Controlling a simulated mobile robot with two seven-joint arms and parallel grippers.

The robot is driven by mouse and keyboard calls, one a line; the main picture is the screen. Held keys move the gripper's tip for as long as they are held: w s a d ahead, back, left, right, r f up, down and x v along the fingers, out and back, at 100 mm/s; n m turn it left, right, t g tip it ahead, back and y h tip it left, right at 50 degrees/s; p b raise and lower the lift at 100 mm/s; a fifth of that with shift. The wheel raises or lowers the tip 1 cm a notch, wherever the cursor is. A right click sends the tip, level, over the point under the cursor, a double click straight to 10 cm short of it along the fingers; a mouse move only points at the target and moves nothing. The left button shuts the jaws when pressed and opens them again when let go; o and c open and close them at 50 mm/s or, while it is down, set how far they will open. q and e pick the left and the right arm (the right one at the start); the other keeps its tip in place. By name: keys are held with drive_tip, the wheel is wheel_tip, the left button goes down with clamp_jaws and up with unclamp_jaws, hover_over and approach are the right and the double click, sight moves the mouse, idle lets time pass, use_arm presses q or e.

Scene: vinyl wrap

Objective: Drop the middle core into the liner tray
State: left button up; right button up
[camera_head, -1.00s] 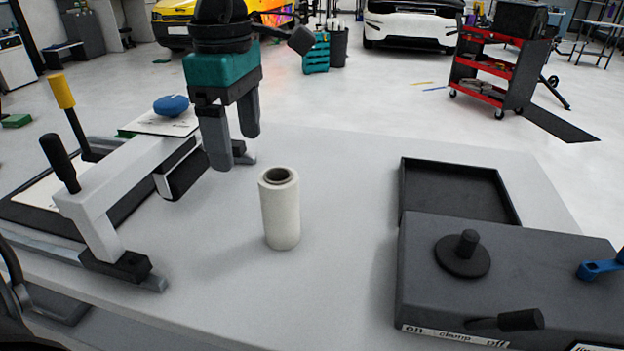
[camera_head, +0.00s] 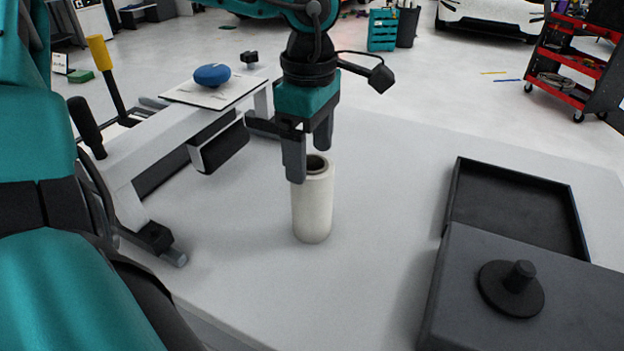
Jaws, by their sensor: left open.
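A cream-white hollow core (camera_head: 313,206) stands upright on the grey table, its dark opening facing up. My left gripper (camera_head: 308,160) is open, its fingers pointing down at the top of the core. One finger overlaps the core's upper left edge in the picture, and the other is near the back of the rim. I cannot tell whether they touch it. A shallow black tray (camera_head: 515,208) lies on the right of the table, and its inside looks empty. My right gripper is not in view.
A dark grey box with a round black knob (camera_head: 511,288) stands in front of the tray. At left is a white-and-black bar frame (camera_head: 150,165) with levers, a card and a blue pad (camera_head: 212,75). The table (camera_head: 390,190) between core and tray is clear.

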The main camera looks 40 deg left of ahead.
sight(312, 173)
use_arm(q)
wheel_tip(312, 173, down, 5)
drive_tip(key=shift+w+d+r, duration=0.1)
drive_tip(key=shift+w+r, duration=0.05)
drive_tip(key=shift+r, duration=0.05)
drive_tip(key=c, duration=1.4)
drive_tip(key=shift+r, duration=0.15)
drive_tip(key=shift+c, duration=0.2)
